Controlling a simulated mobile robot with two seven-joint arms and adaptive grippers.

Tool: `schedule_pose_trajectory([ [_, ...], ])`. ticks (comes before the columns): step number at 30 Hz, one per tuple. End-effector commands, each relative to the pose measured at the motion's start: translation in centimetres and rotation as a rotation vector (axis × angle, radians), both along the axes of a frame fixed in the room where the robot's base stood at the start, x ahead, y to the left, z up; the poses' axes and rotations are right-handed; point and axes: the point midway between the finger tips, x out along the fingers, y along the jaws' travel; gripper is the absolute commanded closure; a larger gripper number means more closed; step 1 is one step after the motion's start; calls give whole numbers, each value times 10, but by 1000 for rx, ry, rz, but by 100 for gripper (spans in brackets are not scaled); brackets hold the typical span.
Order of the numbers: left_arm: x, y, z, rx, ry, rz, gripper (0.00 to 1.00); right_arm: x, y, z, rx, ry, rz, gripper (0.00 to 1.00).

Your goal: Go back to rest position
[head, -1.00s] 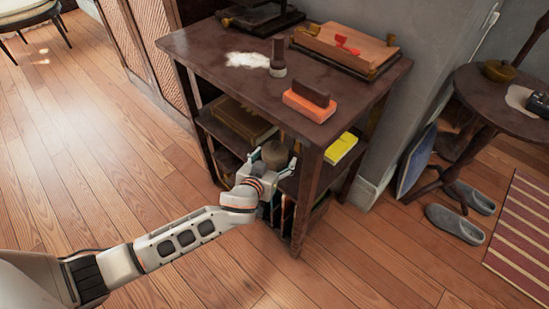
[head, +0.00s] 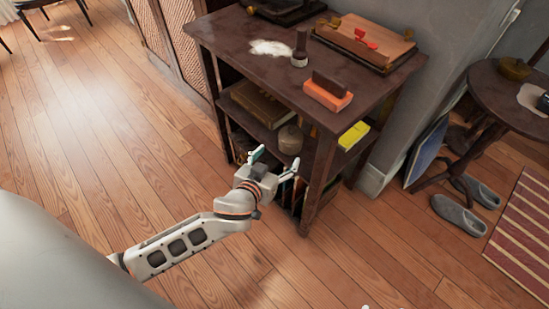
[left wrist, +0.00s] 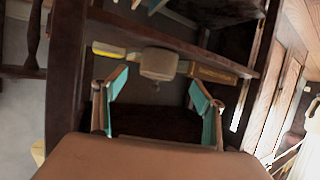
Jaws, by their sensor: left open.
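My left gripper (head: 276,161) is open and empty in front of the dark wooden shelf unit (head: 318,172). A small round brownish container (head: 290,139) stands on the middle shelf, just beyond the fingers and apart from them. In the left wrist view, my left gripper's teal-padded fingers (left wrist: 158,92) are spread wide, and the container (left wrist: 158,63) shows beyond them on the shelf. My right gripper cannot be made out in these frames.
A yellow block (head: 353,135) and a brown box (head: 262,103) share the shelf. An orange block (head: 328,98) and a brush (head: 300,50) are on top. A round side table (head: 508,95) and slippers (head: 457,214) are right. Floor (head: 110,150) at left is clear.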

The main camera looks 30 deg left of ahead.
Motion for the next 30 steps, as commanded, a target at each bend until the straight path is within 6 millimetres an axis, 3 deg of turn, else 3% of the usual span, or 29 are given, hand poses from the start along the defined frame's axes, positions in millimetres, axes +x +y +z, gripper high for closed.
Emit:
schedule_pose_trajectory([
  [22,-9,0,3,1,4,-4,30,4,2,7,9,-16,1,60],
  [26,-32,-1,7,16,24,-31,30,8,2,17,7,-35,0,60],
  [30,-80,0,19,57,60,-92,30,16,1,37,6,-74,0,60],
])
